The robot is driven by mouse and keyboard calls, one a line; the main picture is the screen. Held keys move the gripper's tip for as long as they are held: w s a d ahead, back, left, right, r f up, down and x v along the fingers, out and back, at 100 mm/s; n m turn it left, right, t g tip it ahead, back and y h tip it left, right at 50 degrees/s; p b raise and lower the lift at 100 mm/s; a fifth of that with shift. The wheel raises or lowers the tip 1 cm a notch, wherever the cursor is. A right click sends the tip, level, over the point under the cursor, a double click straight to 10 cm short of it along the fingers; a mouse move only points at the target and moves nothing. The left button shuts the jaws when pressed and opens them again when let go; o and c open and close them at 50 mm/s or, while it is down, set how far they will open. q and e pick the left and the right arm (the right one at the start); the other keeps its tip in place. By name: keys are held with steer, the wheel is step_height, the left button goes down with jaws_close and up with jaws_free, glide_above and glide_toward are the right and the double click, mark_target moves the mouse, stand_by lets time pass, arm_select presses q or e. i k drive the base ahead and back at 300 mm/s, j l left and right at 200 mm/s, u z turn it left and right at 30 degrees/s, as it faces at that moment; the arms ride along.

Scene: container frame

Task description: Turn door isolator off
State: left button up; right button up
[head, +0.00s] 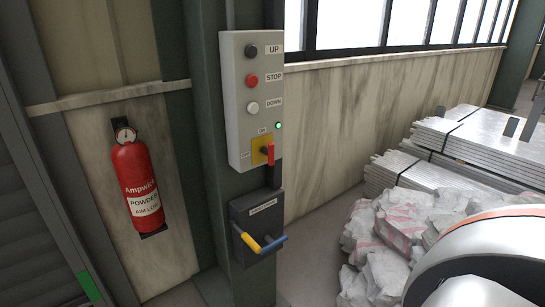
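A grey control box (240,95) is fixed to a dark green column in the middle of the head view. It carries a dark UP button, a red STOP button and a pale DOWN button. Below them is the door isolator, a red and black rotary handle (270,154) on a yellow plate (258,150). The red handle stands about upright. Small labels sit above and to the left of the plate; I cannot read them surely. A green light (278,126) glows above right of the handle. Neither gripper is in view.
A dark box (258,215) with yellow and blue handles sticks out below the control box. A red fire extinguisher (137,180) hangs on the left wall. Strapped metal sheets (455,150) and white bags (395,235) lie right. My white arm part fills the lower right corner.

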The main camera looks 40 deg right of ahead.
mark_target(270, 152)
steer(key=l+z, duration=0.1)
steer(key=z, duration=0.75)
steer(key=l+z, duration=0.2)
steer(key=z, duration=0.6)
steer(key=l, duration=0.1)
